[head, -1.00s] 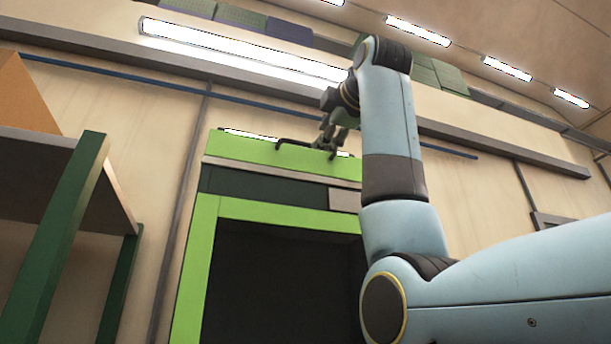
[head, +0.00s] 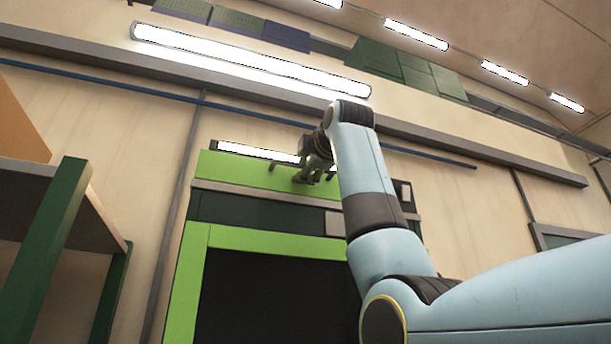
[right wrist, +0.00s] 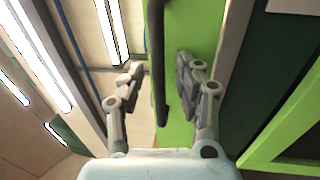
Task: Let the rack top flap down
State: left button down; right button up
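The rack's top flap (head: 232,170) is a bright green panel across the top of the green-framed rack. It also shows in the right wrist view (right wrist: 180,118). A dark bar handle (head: 274,166) stands off the flap. My right gripper (head: 309,174) is at the handle, between its two ends. In the right wrist view my right gripper (right wrist: 160,72) is open, with the handle (right wrist: 157,62) and the green panel's edge between its spread fingers. I cannot tell whether a finger touches the handle. My left gripper is not in view.
Below the flap is a dark band with a pale plate, then the rack's green frame (head: 190,270) around a dark opening. A shelf with green posts (head: 50,250) stands at the left. A long ceiling lamp (head: 250,60) is above.

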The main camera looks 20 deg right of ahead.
grip_shut()
dwell(0.5)
